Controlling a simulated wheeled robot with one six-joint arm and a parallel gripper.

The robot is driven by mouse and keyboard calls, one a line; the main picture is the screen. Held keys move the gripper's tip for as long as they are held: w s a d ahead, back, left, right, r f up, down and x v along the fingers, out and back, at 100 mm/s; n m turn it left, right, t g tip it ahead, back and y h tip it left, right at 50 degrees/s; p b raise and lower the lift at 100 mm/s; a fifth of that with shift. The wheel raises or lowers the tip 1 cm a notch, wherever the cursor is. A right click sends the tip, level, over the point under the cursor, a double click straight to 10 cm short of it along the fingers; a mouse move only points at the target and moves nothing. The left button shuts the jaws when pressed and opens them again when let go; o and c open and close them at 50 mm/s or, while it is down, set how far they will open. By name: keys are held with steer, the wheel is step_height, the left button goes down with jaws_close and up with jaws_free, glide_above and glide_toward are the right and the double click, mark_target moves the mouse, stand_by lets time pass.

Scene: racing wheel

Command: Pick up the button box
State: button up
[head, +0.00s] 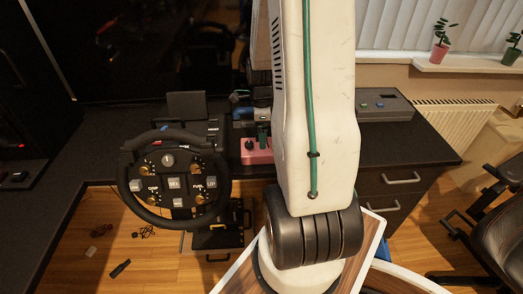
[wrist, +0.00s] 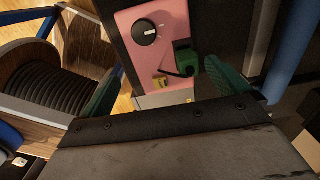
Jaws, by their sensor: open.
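A pink box (wrist: 130,28) with a black round knob (wrist: 150,33), a green part and a small yellowish part lies between the fingertips of my gripper (wrist: 164,68) in the wrist view. The green fingers are apart, with nothing clamped between them; I cannot tell their height above the box. In the head view the pink box (head: 257,152) stands on the dark desk, partly hidden by my arm. A grey box (head: 383,105) with blue and green buttons sits on the desk to the right of my arm. The frames do not settle which is the button box.
A black racing wheel (head: 174,182) with many controls stands left of the pink box. The dark desk (head: 420,143) is bare in front of the grey box. A black chair (head: 492,215) is at the right. Potted plants (head: 441,42) stand on the windowsill.

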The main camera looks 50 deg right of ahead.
mark_target(256, 156)
step_height(256, 156, down, 6)
steer(key=shift+d+f, duration=0.1)
steer(key=shift+d, duration=0.05)
steer(key=c, duration=1.4)
steer(key=shift+c, duration=0.2)
